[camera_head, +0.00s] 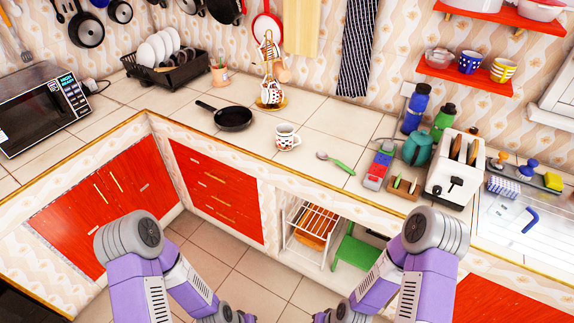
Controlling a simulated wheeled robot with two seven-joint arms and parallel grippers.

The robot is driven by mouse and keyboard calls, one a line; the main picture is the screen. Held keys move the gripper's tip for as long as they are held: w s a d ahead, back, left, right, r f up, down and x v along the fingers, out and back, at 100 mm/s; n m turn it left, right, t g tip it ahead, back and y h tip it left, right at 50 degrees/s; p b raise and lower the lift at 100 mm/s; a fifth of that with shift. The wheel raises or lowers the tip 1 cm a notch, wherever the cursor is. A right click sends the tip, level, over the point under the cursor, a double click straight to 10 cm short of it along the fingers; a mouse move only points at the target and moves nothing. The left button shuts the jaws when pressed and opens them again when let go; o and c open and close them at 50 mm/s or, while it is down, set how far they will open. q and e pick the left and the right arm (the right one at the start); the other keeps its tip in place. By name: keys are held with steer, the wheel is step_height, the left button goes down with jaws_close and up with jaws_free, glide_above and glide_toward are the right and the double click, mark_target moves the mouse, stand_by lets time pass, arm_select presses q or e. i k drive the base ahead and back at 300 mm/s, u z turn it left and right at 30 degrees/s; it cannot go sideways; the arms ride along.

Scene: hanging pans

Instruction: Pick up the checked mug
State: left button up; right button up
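A white mug with a small dark pattern (286,137) stands upright on the tiled counter, near the middle of the view. Its print is too small to tell if it is checked. A blue patterned mug (469,62) and a yellow-and-white patterned mug (502,70) stand on the lower red wall shelf at the upper right. Another white mug with red marks (271,93) is at a mug stand near the back wall. My two purple and grey arms are low in front of the cabinets, far from the mugs. Their gripper fingers are not visible at the bottom edge.
A black frying pan (231,117) lies left of the counter mug. A green-handled spoon (337,162) lies to its right. Bottles, a teal kettle (417,148) and a white toaster (455,171) crowd the right. Counter around the mug is mostly clear.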

mark_target(285, 135)
steer(key=u, duration=1.2)
steer(key=i, duration=0.85)
steer(key=z, duration=0.1)
